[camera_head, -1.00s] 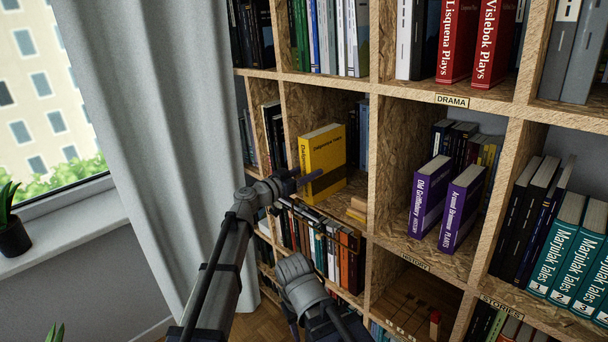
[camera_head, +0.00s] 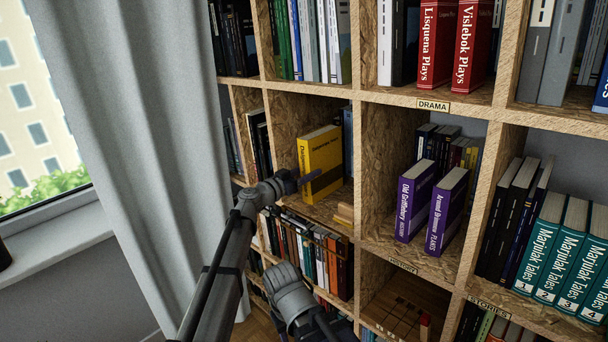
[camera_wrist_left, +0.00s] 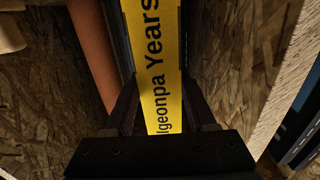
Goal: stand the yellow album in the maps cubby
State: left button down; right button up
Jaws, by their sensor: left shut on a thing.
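The yellow album (camera_head: 322,160) is upright with its spine facing out, in the mouth of a chipboard cubby left of the history cubby. My left gripper (camera_head: 308,178) is shut on its spine side. In the left wrist view the yellow spine (camera_wrist_left: 158,50) runs up between the two dark fingers (camera_wrist_left: 160,110). I cannot tell whether the album's base touches the cubby floor. No maps label is readable; the arm covers part of that shelf edge.
Small wooden blocks (camera_head: 345,214) are at the cubby's front right. Purple books (camera_head: 447,212) stand in the history cubby. A curtain (camera_head: 130,150) hangs at left.

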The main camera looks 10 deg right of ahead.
pick_arm(q)
jog(key=shift+f, duration=0.2)
dwell(0.6)
jog(key=shift+c, duration=0.7)
grip_release()
jog(key=v, duration=0.7)
jog(key=shift+s+a, duration=0.2)
jog(key=shift+a, duration=0.1)
